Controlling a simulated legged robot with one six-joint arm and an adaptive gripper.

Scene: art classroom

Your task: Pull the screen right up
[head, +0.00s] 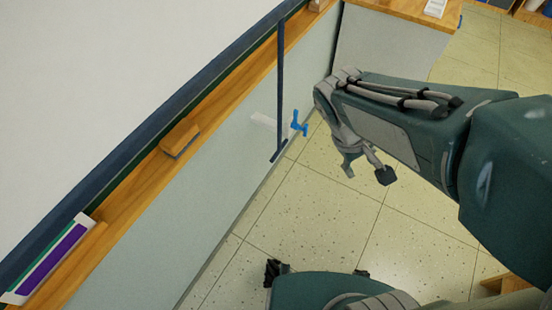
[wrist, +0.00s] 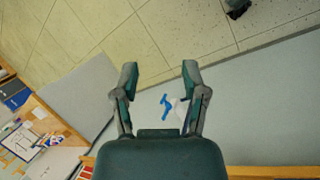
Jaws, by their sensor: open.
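The white screen (head: 120,75) fills the upper left of the head view, with a dark blue bar (head: 165,112) along its lower edge. A dark blue vertical strip (head: 280,80) hangs down from it and ends in a short crossbar (head: 278,151) in front of the pale wall. My gripper (head: 367,173) is open and empty, to the right of the crossbar and apart from it. In the wrist view my gripper (wrist: 160,74) shows both fingers spread. I cannot make out the strip or the screen there.
A blue tap-like fitting (head: 298,125) is by the pale wall, close right of the strip; it also shows in the wrist view (wrist: 166,105). A wooden ledge (head: 130,198) holds an eraser (head: 180,138) and a purple-striped box (head: 50,258).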

